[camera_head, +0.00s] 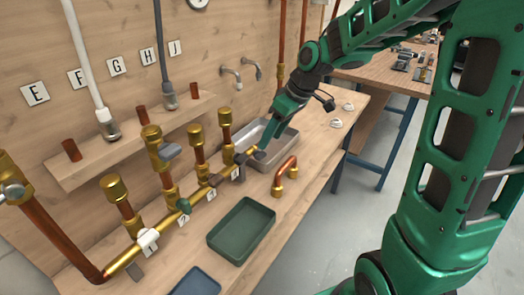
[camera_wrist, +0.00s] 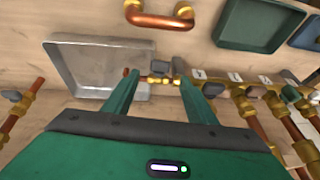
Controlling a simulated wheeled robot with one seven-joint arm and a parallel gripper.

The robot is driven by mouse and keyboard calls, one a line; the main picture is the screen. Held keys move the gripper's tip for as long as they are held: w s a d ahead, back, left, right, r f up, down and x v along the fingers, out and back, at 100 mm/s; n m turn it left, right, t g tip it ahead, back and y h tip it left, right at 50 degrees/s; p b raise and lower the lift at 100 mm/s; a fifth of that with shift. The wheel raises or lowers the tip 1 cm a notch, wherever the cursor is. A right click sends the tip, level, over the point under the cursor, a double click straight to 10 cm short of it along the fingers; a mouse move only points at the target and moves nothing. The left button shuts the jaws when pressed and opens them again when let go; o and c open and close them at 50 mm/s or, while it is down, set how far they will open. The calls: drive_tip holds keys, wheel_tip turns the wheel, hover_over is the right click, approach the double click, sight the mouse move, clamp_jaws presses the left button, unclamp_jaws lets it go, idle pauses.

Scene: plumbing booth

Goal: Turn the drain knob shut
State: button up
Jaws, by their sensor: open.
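The brass manifold (camera_head: 197,196) runs along the wooden bench with several valves. A small grey knob (camera_head: 238,173) is at its far end, beside my gripper (camera_head: 250,155); this looks like the drain knob, though I see no drain label. In the wrist view my gripper (camera_wrist: 158,78) is open, with fingers apart on either side of the brass pipe end (camera_wrist: 158,80). A grey knob (camera_wrist: 178,67) shows near the right fingertip, inside the gap. I cannot tell whether either finger touches it. My gripper partly hides this end in the head view.
A grey metal tray (camera_wrist: 85,72) lies close to my gripper. Vertical copper pipes and numbered tags line the manifold. Another valve has a green knob (camera_head: 183,205).

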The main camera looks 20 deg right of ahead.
sight(262, 154)
drive_tip(key=x, duration=0.6)
drive_tip(key=shift+w+a+f, duration=0.1)
drive_tip(key=shift+f, duration=0.3)
drive_tip(key=shift+c, duration=0.4)
drive_tip(key=c, duration=1)
drive_tip(key=shift+a, duration=0.2)
drive_tip(key=shift+d, duration=0.2)
